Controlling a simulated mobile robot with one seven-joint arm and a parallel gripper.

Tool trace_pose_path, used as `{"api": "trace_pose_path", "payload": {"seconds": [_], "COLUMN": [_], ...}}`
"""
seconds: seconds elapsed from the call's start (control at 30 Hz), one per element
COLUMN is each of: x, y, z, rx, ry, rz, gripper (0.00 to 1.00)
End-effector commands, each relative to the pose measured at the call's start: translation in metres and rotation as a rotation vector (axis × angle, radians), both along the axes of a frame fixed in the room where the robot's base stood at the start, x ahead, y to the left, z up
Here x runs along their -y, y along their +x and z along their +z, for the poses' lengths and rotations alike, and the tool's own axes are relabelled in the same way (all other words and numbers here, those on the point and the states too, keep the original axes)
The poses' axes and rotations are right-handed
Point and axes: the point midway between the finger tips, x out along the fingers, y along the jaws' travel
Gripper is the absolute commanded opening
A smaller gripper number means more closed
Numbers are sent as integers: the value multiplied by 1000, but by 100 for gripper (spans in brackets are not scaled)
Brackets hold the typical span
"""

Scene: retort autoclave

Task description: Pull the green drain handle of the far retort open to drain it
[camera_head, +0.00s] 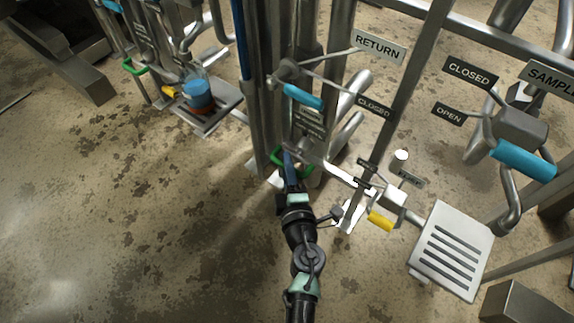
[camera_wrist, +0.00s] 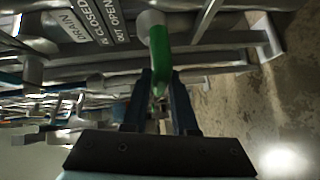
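A green handle (camera_head: 277,158) sits low on the pipework in the middle of the head view, at the tip of my arm. In the wrist view the green handle (camera_wrist: 159,55) hangs from a pale round hub beside a DRAIN plate (camera_wrist: 70,25). My gripper (camera_wrist: 160,78) has one dark finger on each side of the handle's free end. The fingers look apart, with a thin gap to the handle, though contact is hard to tell. In the head view my gripper (camera_head: 288,165) partly hides this handle. Another green handle (camera_head: 134,67) shows farther off at upper left.
A slotted tray (camera_head: 452,250) is at lower right. A container of blue liquid (camera_head: 198,94) stands at upper left. The left floor is largely clear.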

Motion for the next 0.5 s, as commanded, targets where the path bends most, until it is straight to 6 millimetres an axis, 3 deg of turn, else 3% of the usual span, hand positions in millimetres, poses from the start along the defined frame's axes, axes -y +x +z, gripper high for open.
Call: {"api": "trace_pose_path", "payload": {"seconds": [0.03,0.13,0.5], "x": [0,0,0], "y": [0,0,0], "z": [0,0,0], "rx": [0,0,0], "ry": [0,0,0], "rz": [0,0,0], "gripper": [15,0,0]}}
